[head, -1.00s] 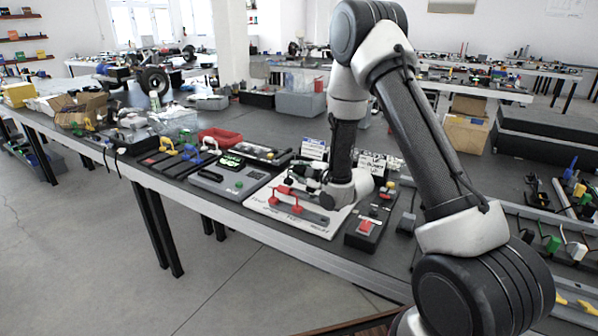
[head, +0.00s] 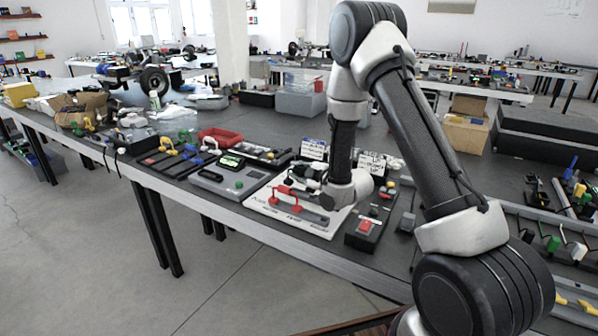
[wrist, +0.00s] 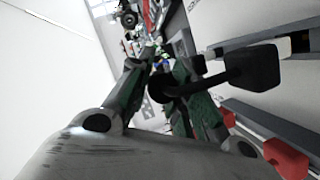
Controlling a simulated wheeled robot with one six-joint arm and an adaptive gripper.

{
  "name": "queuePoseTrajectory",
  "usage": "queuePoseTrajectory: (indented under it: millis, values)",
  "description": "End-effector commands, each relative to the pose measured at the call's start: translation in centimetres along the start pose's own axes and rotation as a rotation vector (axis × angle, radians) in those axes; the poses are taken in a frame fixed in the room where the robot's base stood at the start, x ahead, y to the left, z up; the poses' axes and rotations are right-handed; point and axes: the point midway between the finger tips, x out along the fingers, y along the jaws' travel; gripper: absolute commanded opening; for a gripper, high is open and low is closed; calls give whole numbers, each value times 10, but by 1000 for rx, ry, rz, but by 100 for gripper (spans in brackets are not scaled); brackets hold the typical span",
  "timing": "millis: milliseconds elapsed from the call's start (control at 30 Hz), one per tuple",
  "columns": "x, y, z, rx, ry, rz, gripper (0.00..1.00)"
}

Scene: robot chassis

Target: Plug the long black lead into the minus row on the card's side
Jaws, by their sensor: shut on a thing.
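The white card (head: 262,205) lies flat near the front edge of the bench, with red plugs (head: 297,209) and a grey strip on it. My gripper (wrist: 158,76) is low over the card and shut on a black plug (wrist: 165,88), seen between the fingers in the wrist view. A short black piece runs from this plug to a black block (wrist: 256,68) at the right. In the head view my wrist hides the card's right part and most of the fingers. The minus row's marking cannot be read, and I cannot tell whether the plug touches a socket.
A grey meter box (head: 230,178) stands left of the card. A dark box with a red button (head: 366,226) stands close on its right. Small white label stands (head: 314,149) are behind it. Red plugs (wrist: 286,158) show beside the gripper in the wrist view.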

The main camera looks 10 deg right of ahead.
Motion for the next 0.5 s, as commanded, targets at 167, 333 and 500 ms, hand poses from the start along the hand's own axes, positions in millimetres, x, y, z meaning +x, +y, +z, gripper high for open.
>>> queuePoseTrajectory:
  millis: [167,333,500]
  values:
    - [1,-4,3,0,0,-1,0]
    - [2,-7,5,0,0,0,0]
    - [3,-11,7,0,0,1,0]
